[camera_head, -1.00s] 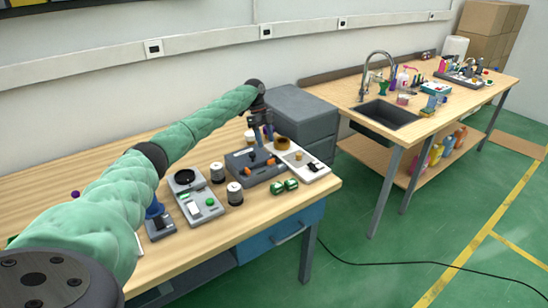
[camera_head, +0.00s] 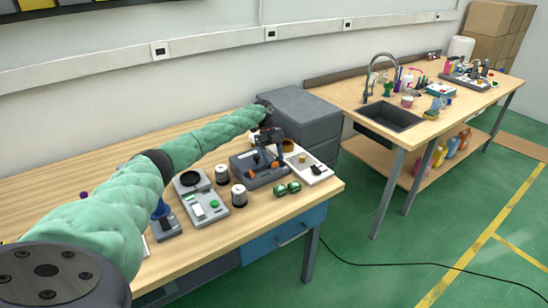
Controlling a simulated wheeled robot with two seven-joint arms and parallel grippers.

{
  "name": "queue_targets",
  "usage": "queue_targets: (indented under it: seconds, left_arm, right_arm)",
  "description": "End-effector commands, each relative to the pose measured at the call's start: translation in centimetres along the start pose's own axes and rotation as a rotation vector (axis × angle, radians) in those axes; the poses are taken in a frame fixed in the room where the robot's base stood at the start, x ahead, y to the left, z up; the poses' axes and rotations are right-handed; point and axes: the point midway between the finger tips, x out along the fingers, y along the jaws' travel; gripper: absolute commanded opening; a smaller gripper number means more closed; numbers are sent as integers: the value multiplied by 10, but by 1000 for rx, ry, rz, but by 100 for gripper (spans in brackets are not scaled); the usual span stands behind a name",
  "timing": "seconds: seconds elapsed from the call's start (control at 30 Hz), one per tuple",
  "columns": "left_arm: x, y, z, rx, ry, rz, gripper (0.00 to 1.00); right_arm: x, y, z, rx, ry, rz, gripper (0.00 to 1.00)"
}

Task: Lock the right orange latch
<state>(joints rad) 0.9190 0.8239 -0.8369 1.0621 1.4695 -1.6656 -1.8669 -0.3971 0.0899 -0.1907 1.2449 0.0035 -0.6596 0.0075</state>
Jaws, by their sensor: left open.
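A dark grey case (camera_head: 262,179) lies on the wooden table near its right end. Small orange latches show on it, with the right orange latch (camera_head: 276,164) on the side towards the white board. My left gripper (camera_head: 271,149) is open and points down over the back of the case, close to the right latch. It partly hides the back of the case. I cannot tell whether the fingers touch the latch, or whether the latch is locked. My right gripper is not in view.
A white board (camera_head: 317,176) with small parts lies right of the case. Two green cylinders (camera_head: 288,188) lie in front. Two white-and-dark spools (camera_head: 239,195) and a grey device (camera_head: 207,207) stand to the left. Grey drawers (camera_head: 300,115) stand behind.

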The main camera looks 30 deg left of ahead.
Motion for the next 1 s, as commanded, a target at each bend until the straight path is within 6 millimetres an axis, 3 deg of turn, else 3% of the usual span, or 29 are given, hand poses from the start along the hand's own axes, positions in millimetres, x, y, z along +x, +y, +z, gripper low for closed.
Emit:
queue_targets:
  seconds: [0.23, 0.53, 0.77, 1.0]
  left_arm:
    - [13, 0, 0, -1, 0, 0, 53]
    - [14, 0, 0, 0, 0, 0, 53]
    - [14, 0, 0, 0, 0, 0, 8]
    - [15, 0, 0, -47, 1, -21, 8]
  right_arm:
    - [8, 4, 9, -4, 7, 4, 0]
    - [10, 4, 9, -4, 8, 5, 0]
    - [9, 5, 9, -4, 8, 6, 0]
    - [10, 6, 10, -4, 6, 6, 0]
